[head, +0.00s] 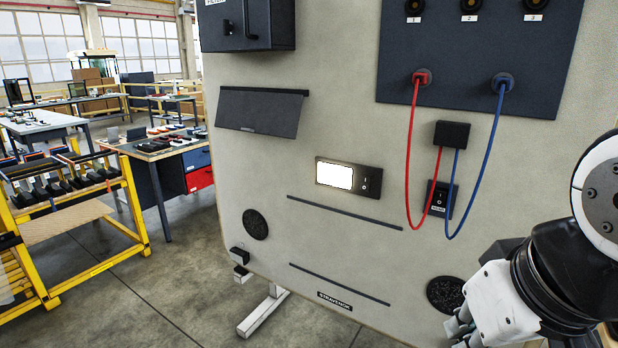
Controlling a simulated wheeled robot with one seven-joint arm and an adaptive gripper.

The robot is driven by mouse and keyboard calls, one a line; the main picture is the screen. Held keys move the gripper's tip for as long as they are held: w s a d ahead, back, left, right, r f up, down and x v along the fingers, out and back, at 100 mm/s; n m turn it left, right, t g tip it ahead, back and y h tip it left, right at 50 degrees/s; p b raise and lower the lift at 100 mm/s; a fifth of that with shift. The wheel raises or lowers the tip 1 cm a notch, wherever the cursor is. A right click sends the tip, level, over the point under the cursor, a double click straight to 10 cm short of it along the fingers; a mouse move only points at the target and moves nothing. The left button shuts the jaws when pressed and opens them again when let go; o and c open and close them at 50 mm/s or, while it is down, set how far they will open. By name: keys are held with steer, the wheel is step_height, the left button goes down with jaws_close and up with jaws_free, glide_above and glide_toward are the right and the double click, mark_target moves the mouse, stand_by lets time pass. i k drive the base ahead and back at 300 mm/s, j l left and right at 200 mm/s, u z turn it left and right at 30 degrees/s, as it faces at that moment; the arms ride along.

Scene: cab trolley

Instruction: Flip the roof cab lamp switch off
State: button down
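The cab lamp (334,175) is a bright white lit rectangle in a dark housing on the beige panel. A small rocker switch (366,183) with light marks sits at the right end of that housing. My gripper (462,328) is at the lower right, below and to the right of the lamp, in front of the panel and clear of the switch. Its fingers are small and partly hidden, so I cannot tell whether it is open or shut. Nothing covers the lamp or its switch.
Another switch (440,198) sits between the hanging red cable (408,150) and blue cable (485,170). A dark flap (258,112) is above the lamp, and a thin dark slot (345,212) is below. Round speaker grilles (255,224) flank the panel's lower part. Workbenches stand left.

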mark_target(364, 185)
steer(key=i+z, duration=0.25)
steer(key=i, duration=0.25)
steer(key=i+j+z, duration=0.15)
steer(key=i+z, duration=0.15)
steer(key=i, duration=0.15)
